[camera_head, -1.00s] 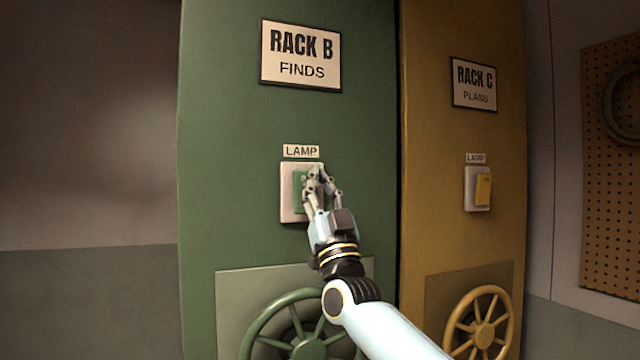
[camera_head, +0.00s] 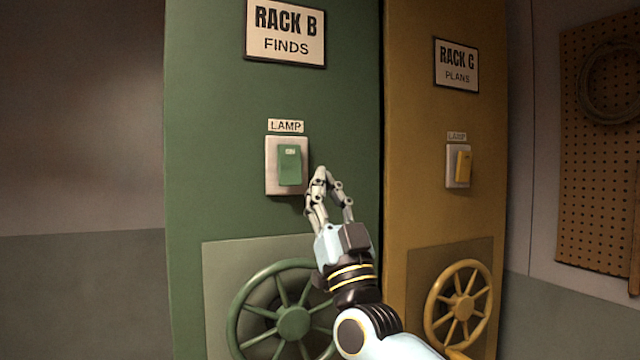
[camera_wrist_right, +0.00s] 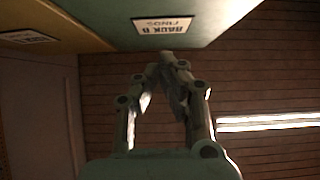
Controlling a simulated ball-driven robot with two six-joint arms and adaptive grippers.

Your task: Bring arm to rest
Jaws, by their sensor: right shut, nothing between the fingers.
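My right gripper (camera_head: 322,174) is shut and empty, its fingertips together. The switch sits on a pale plate under a LAMP label on the green rack B cabinet (camera_head: 220,150). In the right wrist view my gripper (camera_wrist_right: 168,58) shows its fingers meeting at the tips, with the rack B sign (camera_wrist_right: 162,25) beyond them. My left gripper is in neither view.
A green handwheel (camera_head: 292,322) sticks out below the switch, partly behind my right arm. The yellow rack C cabinet (camera_head: 410,200) stands to the right with its own lamp switch (camera_head: 463,165) and handwheel (camera_head: 463,305). A pegboard (camera_head: 590,220) hangs at the far right.

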